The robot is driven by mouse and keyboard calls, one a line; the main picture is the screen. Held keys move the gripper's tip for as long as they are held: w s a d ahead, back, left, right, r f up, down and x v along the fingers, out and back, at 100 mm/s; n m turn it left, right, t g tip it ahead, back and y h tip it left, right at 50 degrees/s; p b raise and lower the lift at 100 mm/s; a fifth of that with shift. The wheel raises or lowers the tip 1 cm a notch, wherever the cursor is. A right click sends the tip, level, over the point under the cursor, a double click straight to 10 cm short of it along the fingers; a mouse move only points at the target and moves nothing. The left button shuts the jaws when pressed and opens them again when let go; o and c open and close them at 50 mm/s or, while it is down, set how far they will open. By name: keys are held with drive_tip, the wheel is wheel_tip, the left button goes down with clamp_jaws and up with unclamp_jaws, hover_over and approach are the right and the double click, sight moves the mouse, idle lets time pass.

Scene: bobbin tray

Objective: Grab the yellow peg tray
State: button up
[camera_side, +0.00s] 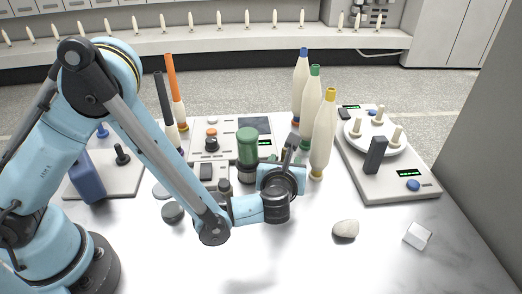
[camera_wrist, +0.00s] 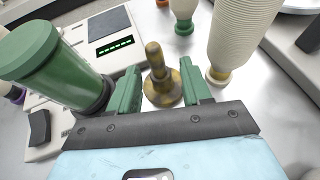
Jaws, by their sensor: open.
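A brass-yellow peg (camera_wrist: 158,75) with a round knob and a wide flared base stands upright in the wrist view. My gripper (camera_wrist: 161,88) is open, with its two green fingers on either side of the peg's base. I cannot tell whether either finger touches it. In the side view my wrist (camera_side: 275,195) is low over the table, beside the green cylinder and the tall cones. A cream cone with a yellow tip (camera_side: 323,135) stands just right of my wrist; a ribbed cone (camera_wrist: 240,35) rises right of the peg.
A green cylinder (camera_side: 248,145) stands close on the left, also large in the wrist view (camera_wrist: 50,65). A device with a white round pegged plate (camera_side: 354,138) is at the right.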

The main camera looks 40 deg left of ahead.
sight(285, 155)
drive_tip(key=shift+r+x, duration=0.1)
drive_tip(key=shift+x, duration=1.1)
drive_tip(key=shift+r+x, duration=0.15)
drive_tip(key=shift+x, duration=1)
drive_tip(key=shift+a, duration=0.1)
clamp_jaws()
